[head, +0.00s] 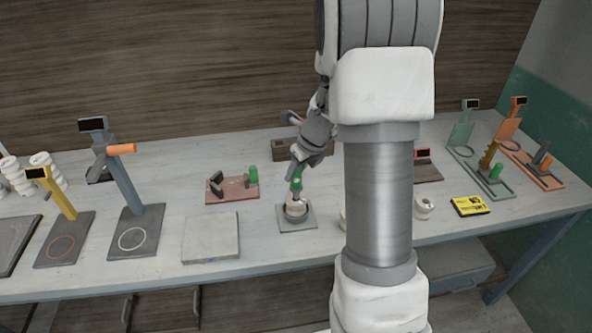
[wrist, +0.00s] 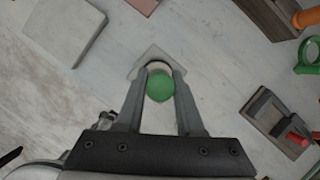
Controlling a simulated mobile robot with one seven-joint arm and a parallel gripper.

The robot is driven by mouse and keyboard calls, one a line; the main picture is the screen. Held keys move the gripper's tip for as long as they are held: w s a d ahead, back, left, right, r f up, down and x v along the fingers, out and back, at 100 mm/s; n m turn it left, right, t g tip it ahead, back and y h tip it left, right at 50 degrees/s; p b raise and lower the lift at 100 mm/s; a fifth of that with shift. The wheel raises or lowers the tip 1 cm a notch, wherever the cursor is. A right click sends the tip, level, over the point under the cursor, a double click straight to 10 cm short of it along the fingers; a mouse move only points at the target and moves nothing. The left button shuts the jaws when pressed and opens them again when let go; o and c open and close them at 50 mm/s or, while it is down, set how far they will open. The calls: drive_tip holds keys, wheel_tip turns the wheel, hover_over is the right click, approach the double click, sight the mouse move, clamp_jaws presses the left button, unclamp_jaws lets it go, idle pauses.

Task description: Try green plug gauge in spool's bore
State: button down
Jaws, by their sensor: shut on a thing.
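My gripper (head: 297,180) is shut on the green plug gauge (wrist: 160,88), which also shows as a small green piece in the head view (head: 296,184). The white spool (head: 296,208) stands on a small grey plate (head: 305,226) directly below my gripper. In the wrist view the spool's pale rim (wrist: 159,66) shows just past the gauge between the fingers, and a corner of the plate (wrist: 148,54) shows behind it. The gauge covers the bore, so I cannot tell whether its lower end is in the bore or above it.
A reddish board (head: 230,196) with another green piece lies to the left, with a pale square slab (head: 211,238) nearer the front. Coloured stands (head: 138,195) occupy the left side. A white spool (head: 424,208) and a yellow box (head: 469,206) are right of my arm.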

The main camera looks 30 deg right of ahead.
sight(296, 183)
drive_tip(key=shift+f+b, duration=1.3)
drive_tip(key=shift+f, duration=0.6)
drive_tip(key=shift+s+f, duration=0.15)
drive_tip(key=shift+f, duration=0.1)
idle(0.9)
drive_tip(key=shift+r, duration=0.15)
drive_tip(key=shift+r+p, duration=4.25)
drive_tip(key=shift+w, duration=0.25)
